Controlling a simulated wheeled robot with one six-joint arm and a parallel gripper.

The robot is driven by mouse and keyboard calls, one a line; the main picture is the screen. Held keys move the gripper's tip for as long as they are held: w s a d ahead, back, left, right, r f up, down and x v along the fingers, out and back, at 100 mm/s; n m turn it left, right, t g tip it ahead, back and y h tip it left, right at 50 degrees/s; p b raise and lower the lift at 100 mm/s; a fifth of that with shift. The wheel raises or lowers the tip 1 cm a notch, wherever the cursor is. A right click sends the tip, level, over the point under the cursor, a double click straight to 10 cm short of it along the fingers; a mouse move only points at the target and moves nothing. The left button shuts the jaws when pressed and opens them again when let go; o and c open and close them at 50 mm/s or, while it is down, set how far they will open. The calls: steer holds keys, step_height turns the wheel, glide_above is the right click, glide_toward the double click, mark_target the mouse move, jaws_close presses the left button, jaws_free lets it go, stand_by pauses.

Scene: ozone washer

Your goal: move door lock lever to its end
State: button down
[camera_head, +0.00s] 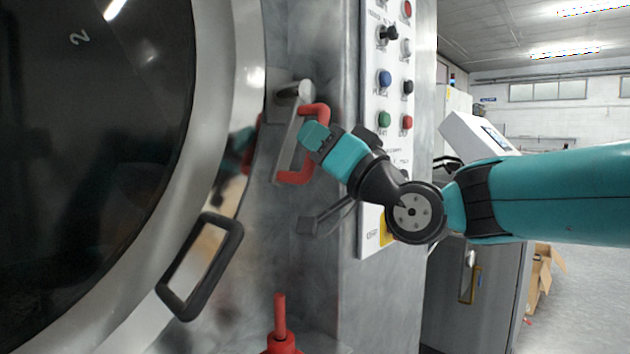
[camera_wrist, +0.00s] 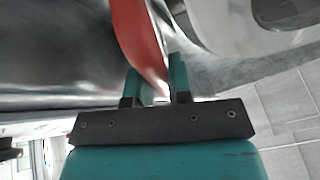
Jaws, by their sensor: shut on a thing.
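The door lock lever has a red bracket-shaped handle (camera_head: 295,177) and hangs below a metal pivot on the grey panel, right of the round door (camera_head: 95,130). My gripper (camera_head: 315,136) comes from the right and is shut on the handle, hiding part of its right side. In the wrist view the red handle (camera_wrist: 137,35) runs down between the two teal fingers of my gripper (camera_wrist: 154,82). The exact contact is partly hidden there.
A black door handle (camera_head: 233,235) is at lower left. A grey lever (camera_head: 318,218) sits just below my gripper. A button panel (camera_head: 393,60) is at upper right. A red post (camera_head: 280,315) stands at bottom centre. Open floor shows at far right.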

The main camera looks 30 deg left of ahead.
steer(key=n+b, duration=0.1)
steer(key=w+f+n+g+b, duration=0.1)
steer(key=shift+f+g+b, duration=0.2)
steer(key=shift+g+b, duration=0.1)
steer(key=shift+b, duration=0.1)
steer(key=shift+w+d+r+n+g+b, duration=0.15)
steer(key=shift+w+n+g+b, duration=0.25)
steer(key=shift+n, duration=0.5)
steer(key=shift+w+d+n+g+b, duration=0.1)
steer(key=shift+w+n+g+b, duration=0.2)
steer(key=shift+n+g, duration=0.45)
steer(key=shift+w+d+r+n+g+b, duration=0.2)
steer(key=shift+w+n, duration=0.25)
steer(key=shift+n, duration=0.6)
steer(key=shift+f+g, duration=0.15)
steer(key=shift+g, duration=0.1)
steer(key=c, duration=1.1)
jaws_free()
steer(key=shift+w, duration=0.1)
steer(key=shift+o, duration=0.2)
